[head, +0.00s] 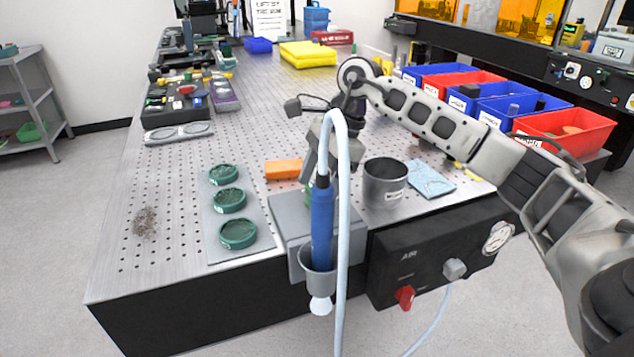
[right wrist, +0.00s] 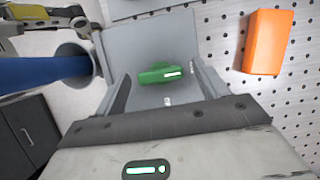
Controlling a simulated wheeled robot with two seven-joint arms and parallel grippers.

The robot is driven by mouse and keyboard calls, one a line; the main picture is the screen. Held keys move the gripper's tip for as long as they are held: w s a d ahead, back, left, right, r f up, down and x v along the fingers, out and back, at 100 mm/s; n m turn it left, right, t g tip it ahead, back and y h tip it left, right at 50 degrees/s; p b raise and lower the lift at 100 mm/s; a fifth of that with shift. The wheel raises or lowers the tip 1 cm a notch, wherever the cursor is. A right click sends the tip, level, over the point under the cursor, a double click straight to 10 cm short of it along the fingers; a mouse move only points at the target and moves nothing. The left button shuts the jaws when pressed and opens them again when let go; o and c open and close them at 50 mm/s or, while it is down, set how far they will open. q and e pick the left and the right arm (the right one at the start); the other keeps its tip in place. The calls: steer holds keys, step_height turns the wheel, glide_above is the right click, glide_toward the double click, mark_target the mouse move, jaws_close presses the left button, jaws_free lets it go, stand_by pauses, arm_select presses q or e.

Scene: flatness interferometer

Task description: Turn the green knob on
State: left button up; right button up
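The green knob (right wrist: 160,73) shows in the right wrist view on a grey box face, with a white line along it. In the head view only a sliver of green (head: 309,194) shows, behind the blue tool and my right gripper (head: 320,172). In the right wrist view my right gripper (right wrist: 165,92) is open, its two fingers spread to either side below the knob. The knob lies just beyond the fingertips in that picture; I cannot tell the exact gap. My left gripper is not in view.
A blue air tool (head: 322,225) with a pale hose hangs in a holder in front of the grey box (head: 290,215). An orange block (head: 284,169) lies behind it, a metal cup (head: 385,182) to its right. A black AIR panel (head: 440,255) has a red valve (head: 405,296).

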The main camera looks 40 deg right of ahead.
steer(key=v, duration=1.6)
